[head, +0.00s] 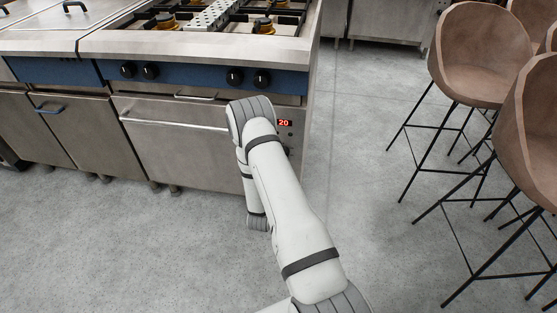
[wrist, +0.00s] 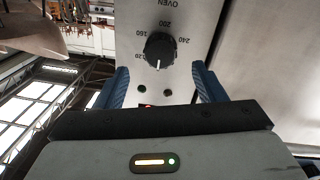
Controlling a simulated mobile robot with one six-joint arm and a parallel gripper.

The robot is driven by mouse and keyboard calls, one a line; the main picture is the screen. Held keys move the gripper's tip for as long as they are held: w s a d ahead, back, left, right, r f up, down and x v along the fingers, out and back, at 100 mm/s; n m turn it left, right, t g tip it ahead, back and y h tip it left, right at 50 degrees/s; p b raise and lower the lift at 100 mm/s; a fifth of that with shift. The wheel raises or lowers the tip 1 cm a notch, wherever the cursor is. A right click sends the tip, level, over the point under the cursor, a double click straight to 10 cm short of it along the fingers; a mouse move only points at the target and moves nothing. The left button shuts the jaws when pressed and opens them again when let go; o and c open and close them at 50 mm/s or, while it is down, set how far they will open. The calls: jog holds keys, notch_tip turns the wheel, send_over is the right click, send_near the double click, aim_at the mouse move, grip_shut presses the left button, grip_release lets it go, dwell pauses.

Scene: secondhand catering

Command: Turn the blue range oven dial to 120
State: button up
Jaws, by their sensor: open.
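The range (head: 205,73) with the blue front panel stands at the left in the head view. Its oven dial (wrist: 159,50) is a round black knob on a steel panel in the wrist view, ringed by numbers including 120, 160, 200 and 240. A pale mark shows on the dial's lower side in that picture; its exact reading is unclear. My gripper (wrist: 161,69) is open, its two blue fingers apart on either side of the panel below the dial, not closed on it. In the head view my arm hides the gripper and most of the dial.
A red display (head: 284,123) on the oven front reads 20, perhaps with a digit hidden. Several black knobs (head: 234,77) line the blue panel above. The oven door handle (head: 175,124) runs left of my arm. Brown stools (head: 480,60) stand at the right, with clear floor between.

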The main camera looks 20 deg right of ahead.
jog(key=x, duration=0.6)
jog(key=shift+w+d+b, duration=0.2)
jog(key=shift+w+b, duration=0.1)
jog(key=shift+b, duration=0.15)
jog(key=shift+r, duration=0.1)
jog(key=shift+c, duration=0.5)
jog(key=c, duration=0.9)
jog(key=shift+o, duration=0.2)
jog(key=shift+m+b, duration=0.3)
jog(key=shift+b, duration=0.05)
jog(key=m+b, duration=0.9)
jog(key=m, duration=0.1)
jog(key=shift+m+y+b, duration=0.35)
jog(key=shift+m+y, duration=0.05)
